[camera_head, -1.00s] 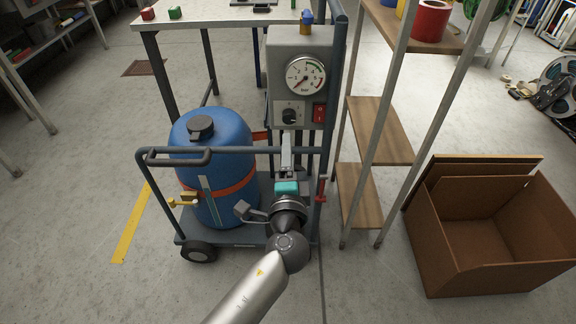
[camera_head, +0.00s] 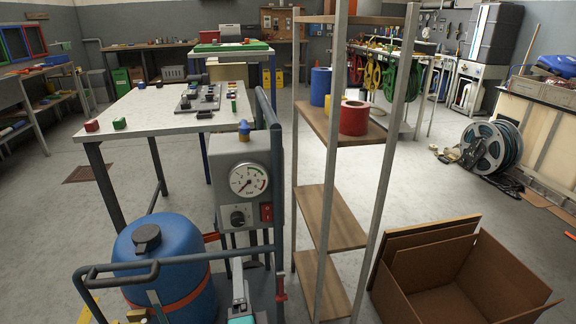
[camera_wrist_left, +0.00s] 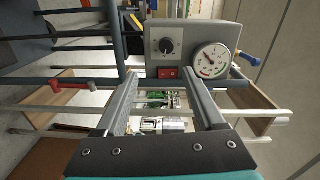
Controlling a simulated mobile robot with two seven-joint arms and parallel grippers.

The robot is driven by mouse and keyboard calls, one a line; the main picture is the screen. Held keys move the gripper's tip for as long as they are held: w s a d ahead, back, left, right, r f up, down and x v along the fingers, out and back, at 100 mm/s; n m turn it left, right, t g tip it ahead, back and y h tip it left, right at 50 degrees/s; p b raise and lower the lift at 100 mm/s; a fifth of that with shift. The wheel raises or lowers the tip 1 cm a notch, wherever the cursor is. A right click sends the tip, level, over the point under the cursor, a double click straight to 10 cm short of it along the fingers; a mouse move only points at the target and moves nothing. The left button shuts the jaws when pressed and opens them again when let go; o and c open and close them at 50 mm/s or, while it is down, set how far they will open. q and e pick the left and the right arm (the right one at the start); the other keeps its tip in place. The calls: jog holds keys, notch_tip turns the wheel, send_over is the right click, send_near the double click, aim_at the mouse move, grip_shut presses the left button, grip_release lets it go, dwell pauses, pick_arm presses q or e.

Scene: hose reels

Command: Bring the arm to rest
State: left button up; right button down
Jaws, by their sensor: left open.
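My left gripper (camera_head: 238,275) is at the bottom of the head view, in front of the cart and below its grey control box (camera_head: 238,165). In the left wrist view its two grey fingers (camera_wrist_left: 162,80) are spread apart with nothing between them. The control box, with its dial gauge, black knob and red switch, shows beyond the fingertips in that view. Most of my left arm is below the head view's lower edge. My right gripper is in neither view.
The cart carries a blue tank (camera_head: 165,260) and has a dark tube handle (camera_head: 120,272). A shelf rack (camera_head: 330,215) stands close on the right, with an open cardboard box (camera_head: 455,290) beyond it. A white-topped table (camera_head: 150,108) is behind the cart.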

pick_arm(q)
jog(key=s+a+f+n+g+h+p, duration=0.1)
jog(key=s+a+f+g+h+p, duration=0.25)
jog(key=f, duration=0.85)
jog(key=s+f+n+g+p, duration=0.2)
jog(key=s+f+g, duration=0.4)
jog(key=f, duration=0.6)
jog(key=s+a+f+n+g+p, duration=0.1)
jog(key=s+a+f+n, duration=0.1)
jog(key=s, duration=0.6)
jog(key=s+a+f+n+g+p, duration=0.2)
jog(key=s+a+f+n, duration=0.1)
jog(key=s, duration=0.5)
jog(key=s+a+f+n+g+p, duration=0.1)
jog(key=s+a+f+n+g, duration=0.1)
jog(key=s+f, duration=0.3)
jog(key=s+n, duration=0.1)
jog(key=s, duration=0.2)
jog(key=shift+s+a+n+h+p, duration=0.25)
jog(key=shift+n+h+p, duration=0.05)
jog(key=shift+h+p, duration=0.05)
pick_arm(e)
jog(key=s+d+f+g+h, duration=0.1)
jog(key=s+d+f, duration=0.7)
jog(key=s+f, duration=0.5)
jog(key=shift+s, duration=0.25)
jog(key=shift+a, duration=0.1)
